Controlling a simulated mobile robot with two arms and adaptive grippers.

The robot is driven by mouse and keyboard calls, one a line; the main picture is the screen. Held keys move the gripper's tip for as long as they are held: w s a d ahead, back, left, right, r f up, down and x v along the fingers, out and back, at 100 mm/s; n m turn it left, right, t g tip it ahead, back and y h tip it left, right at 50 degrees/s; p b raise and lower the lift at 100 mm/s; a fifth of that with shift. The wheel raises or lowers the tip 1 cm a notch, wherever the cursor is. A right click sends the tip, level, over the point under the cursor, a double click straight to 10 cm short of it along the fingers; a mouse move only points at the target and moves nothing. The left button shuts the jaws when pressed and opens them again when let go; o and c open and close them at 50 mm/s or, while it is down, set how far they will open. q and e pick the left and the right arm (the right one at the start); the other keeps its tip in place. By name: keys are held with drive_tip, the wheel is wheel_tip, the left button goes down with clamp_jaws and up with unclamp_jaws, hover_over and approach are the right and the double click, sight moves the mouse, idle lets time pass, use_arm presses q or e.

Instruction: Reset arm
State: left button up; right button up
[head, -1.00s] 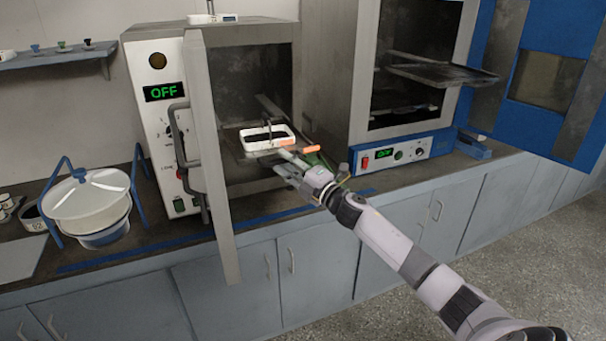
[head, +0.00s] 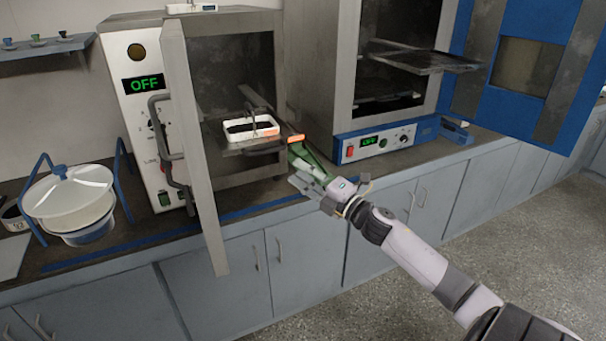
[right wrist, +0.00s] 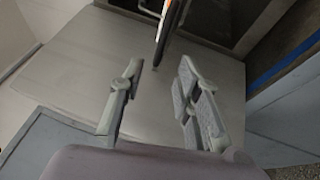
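My right gripper (head: 309,181) is in front of the left oven, just outside its open chamber, at the end of my arm from the lower right. In the right wrist view its two fingers (right wrist: 160,95) stand apart with nothing between them. A white tray with dark contents and a raised handle (head: 250,127) sits on the oven shelf, apart from the gripper. An orange-tipped piece (head: 296,138) shows just beyond the fingers; I cannot tell what it belongs to. My left gripper is not in view.
The left oven (head: 155,95) reads OFF, and its door (head: 197,130) stands open toward me. A second oven (head: 375,143) with an open blue door (head: 520,70) stands to the right. A lidded white pot in a blue frame (head: 68,195) stands at left. The floor in front is clear.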

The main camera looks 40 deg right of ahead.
idle(0.4)
drive_tip(key=s+d+f+m+g+h, duration=0.15)
drive_tip(key=f+m, duration=0.25)
drive_tip(key=f, duration=0.7)
drive_tip(key=s+d+f+m+g+h, duration=0.1)
drive_tip(key=d+f+m+g+h, duration=0.2)
drive_tip(key=f, duration=0.8)
drive_tip(key=s+a+f+m+g, duration=0.25)
drive_tip(key=s+f, duration=0.35)
drive_tip(key=f, duration=0.5)
drive_tip(key=s+a+f+m+g, duration=0.25)
drive_tip(key=s+f, duration=0.35)
drive_tip(key=f, duration=0.6)
drive_tip(key=s+a+f+m+g, duration=0.25)
drive_tip(key=s+a+f, duration=0.25)
drive_tip(key=s+f, duration=0.35)
drive_tip(key=s+a+f+m+g, duration=0.2)
drive_tip(key=s+a+f+g, duration=0.15)
drive_tip(key=s+f, duration=0.45)
drive_tip(key=s+a+f+m+g, duration=0.1)
drive_tip(key=s+a+f, duration=0.2)
drive_tip(key=s+a, duration=0.3)
drive_tip(key=s+a+f+m+g+y, duration=0.1)
drive_tip(key=s+a, duration=0.5)
drive_tip(key=s, duration=0.7)
drive_tip(key=shift+a+f+g, duration=0.2)
drive_tip(key=shift+f+g, duration=0.55)
drive_tip(key=shift+f, duration=0.15)
